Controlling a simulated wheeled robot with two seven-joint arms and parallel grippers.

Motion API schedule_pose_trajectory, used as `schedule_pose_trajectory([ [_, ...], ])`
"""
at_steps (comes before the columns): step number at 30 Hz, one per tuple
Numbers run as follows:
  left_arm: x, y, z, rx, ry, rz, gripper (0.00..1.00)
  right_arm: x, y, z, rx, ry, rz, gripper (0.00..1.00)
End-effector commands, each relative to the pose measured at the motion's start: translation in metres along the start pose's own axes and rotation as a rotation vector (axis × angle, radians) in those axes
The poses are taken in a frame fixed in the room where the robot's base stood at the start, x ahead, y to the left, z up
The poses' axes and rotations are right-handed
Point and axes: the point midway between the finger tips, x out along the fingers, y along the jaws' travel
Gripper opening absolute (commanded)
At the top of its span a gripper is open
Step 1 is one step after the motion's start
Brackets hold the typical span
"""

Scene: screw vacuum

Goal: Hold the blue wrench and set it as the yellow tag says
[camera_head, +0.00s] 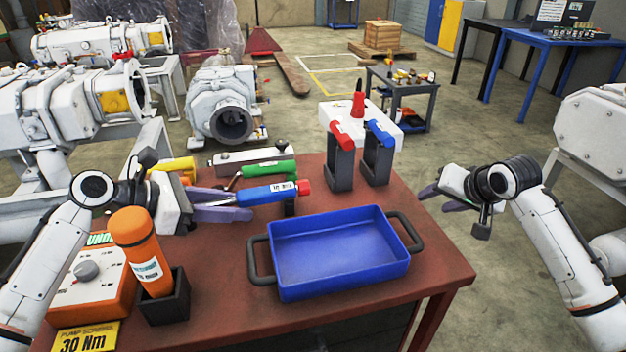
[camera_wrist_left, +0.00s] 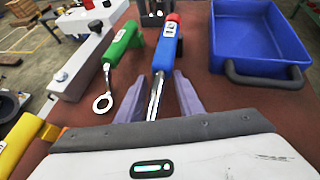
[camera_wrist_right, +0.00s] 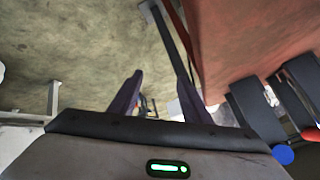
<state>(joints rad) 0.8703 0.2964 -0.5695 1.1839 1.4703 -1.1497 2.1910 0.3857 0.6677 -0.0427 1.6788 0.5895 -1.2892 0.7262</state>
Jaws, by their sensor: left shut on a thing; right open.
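The blue wrench (camera_head: 262,193) has a blue handle, a red end cap (camera_head: 304,187) and a white label with small print I cannot read surely. My left gripper (camera_head: 236,205) is shut on its metal shaft; in the left wrist view the wrench's blue handle (camera_wrist_left: 165,50) points away from the fingers (camera_wrist_left: 172,98). I cannot tell whether its capped end touches the dark stand below. The yellow tag (camera_head: 85,338) reads "PUMP SCREWS 30 Nm" at the table's front left. My right gripper (camera_head: 445,198) is open and empty, off the table's right side.
A blue tray (camera_head: 340,286) with dark handles stands front centre. A green wrench (camera_head: 268,169) and yellow handle (camera_head: 176,165) lie behind. An orange dial box (camera_head: 85,283) and orange bottle-like tool (camera_head: 143,255) stand left. Black stands (camera_head: 341,172) hold red and blue tools at the back.

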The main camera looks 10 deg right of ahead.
Motion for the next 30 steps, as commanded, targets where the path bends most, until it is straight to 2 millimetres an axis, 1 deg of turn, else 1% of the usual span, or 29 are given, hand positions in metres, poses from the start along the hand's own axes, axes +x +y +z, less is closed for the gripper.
schedule_pose_trajectory([
  [1,-0.001,0.003,-0.006,-0.011,0.007,0.007,0.21,-0.014,-0.022,-0.017,-0.01,0.002,-0.013,0.44],
  [3,-0.001,0.003,-0.006,-0.011,0.007,0.008,0.21,-0.031,-0.045,-0.032,-0.024,-0.009,-0.021,0.44],
  [6,-0.001,0.003,-0.006,-0.011,0.007,0.008,0.21,-0.059,-0.074,-0.051,-0.047,-0.021,-0.023,0.44],
  [9,-0.001,0.003,-0.006,-0.011,0.007,0.008,0.21,-0.089,-0.097,-0.068,-0.07,-0.028,-0.017,0.44],
  [11,-0.001,0.003,-0.006,-0.011,0.007,0.008,0.21,-0.106,-0.11,-0.076,-0.072,-0.035,-0.014,0.44],
  [12,-0.001,0.003,-0.006,-0.011,0.007,0.008,0.21,-0.116,-0.124,-0.074,-0.029,-0.061,-0.023,0.44],
  [17,-0.001,0.003,-0.006,-0.011,0.006,0.009,0.21,-0.118,-0.162,-0.041,0.268,-0.208,-0.051,0.44],
  [21,-0.001,0.003,-0.006,-0.011,0.006,0.009,0.21,-0.128,-0.198,-0.013,0.52,-0.343,-0.043,0.44],
  [24,-0.001,0.003,-0.006,-0.011,0.006,0.009,0.21,-0.137,-0.22,0.005,0.679,-0.432,-0.013,0.44],
  [27,-0.001,0.004,-0.006,-0.011,0.006,0.009,0.21,-0.146,-0.237,0.02,0.802,-0.502,0.025,0.44],
  [30,-0.001,0.004,-0.006,-0.011,0.006,0.009,0.21,-0.153,-0.248,0.03,0.886,-0.548,0.058,0.44],
])
